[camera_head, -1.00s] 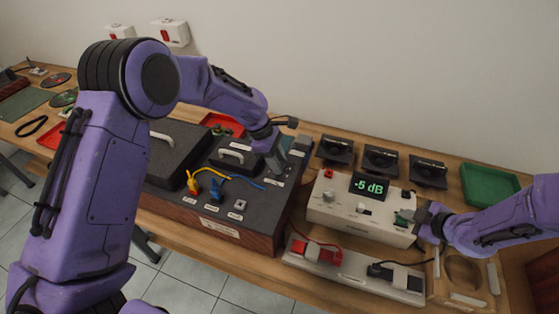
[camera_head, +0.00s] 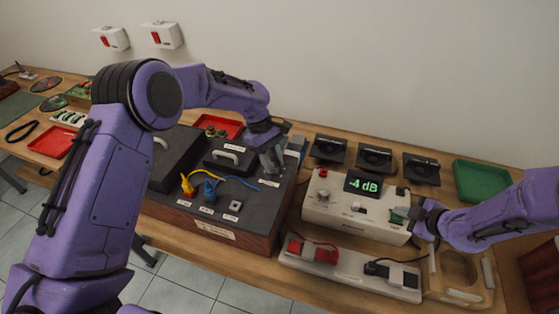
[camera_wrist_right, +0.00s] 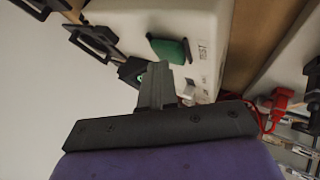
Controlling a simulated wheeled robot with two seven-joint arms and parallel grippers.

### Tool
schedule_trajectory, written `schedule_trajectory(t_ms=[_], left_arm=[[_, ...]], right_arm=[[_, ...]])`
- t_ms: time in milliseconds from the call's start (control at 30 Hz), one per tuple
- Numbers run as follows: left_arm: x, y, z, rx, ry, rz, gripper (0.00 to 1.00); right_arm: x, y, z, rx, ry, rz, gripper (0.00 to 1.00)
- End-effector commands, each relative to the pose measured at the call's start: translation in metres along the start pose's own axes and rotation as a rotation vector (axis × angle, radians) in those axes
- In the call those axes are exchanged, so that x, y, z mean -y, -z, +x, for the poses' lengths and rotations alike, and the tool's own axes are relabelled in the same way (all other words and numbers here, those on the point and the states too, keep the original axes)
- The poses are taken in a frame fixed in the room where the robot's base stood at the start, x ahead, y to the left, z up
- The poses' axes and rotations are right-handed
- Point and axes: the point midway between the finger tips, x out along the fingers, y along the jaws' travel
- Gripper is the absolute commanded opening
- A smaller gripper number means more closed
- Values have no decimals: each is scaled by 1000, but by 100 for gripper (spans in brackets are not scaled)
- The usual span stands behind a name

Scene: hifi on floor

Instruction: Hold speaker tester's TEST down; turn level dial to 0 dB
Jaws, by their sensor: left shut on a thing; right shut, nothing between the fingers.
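The white speaker tester (camera_head: 335,212) stands on the bench. Its display (camera_head: 366,186) reads -4 dB in green. The green TEST control (camera_wrist_right: 170,50) shows in the right wrist view beside the word TEST. My right gripper (camera_head: 412,212) is shut and empty at the tester's right end; its fingertips (camera_wrist_right: 158,72) are close to the green control, and I cannot tell whether they touch. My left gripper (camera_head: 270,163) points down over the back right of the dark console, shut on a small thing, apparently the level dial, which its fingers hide.
The dark console (camera_head: 255,217) carries yellow and blue plugs with cables. Behind the tester stand black speakers (camera_head: 375,158) and a green tray (camera_head: 481,181). In front lies a pale strip (camera_head: 345,272) with red and black clips. A wooden fixture (camera_head: 457,270) sits at the right.

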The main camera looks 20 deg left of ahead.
Motion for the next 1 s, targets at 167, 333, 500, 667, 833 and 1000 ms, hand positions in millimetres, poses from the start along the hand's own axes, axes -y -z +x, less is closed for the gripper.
schedule_trajectory(t_ms=[167, 333, 500, 667, 833, 1000], left_arm=[[-2, 0, 1, 1, 64, 155, 3], [-2, 0, 1, 0, 126, 304, 3], [-3, -1, 1, 0, 189, 455, 3], [-4, -2, 1, 0, 247, 595, 3], [-4, -2, 2, 0, 309, 744, 3], [-5, -3, 2, -1, 371, 892, 3]], right_arm=[[0, 0, 0, 1, 1, 0, 0], [0, 0, 0, 1, 1, 0, 0], [0, 0, 0, 1, 1, 0, 0], [0, 0, 0, 1, 1, 0, 0], [0, 0, 0, 1, 1, 0, 0], [0, 0, 0, 1, 1, 0, 0]])
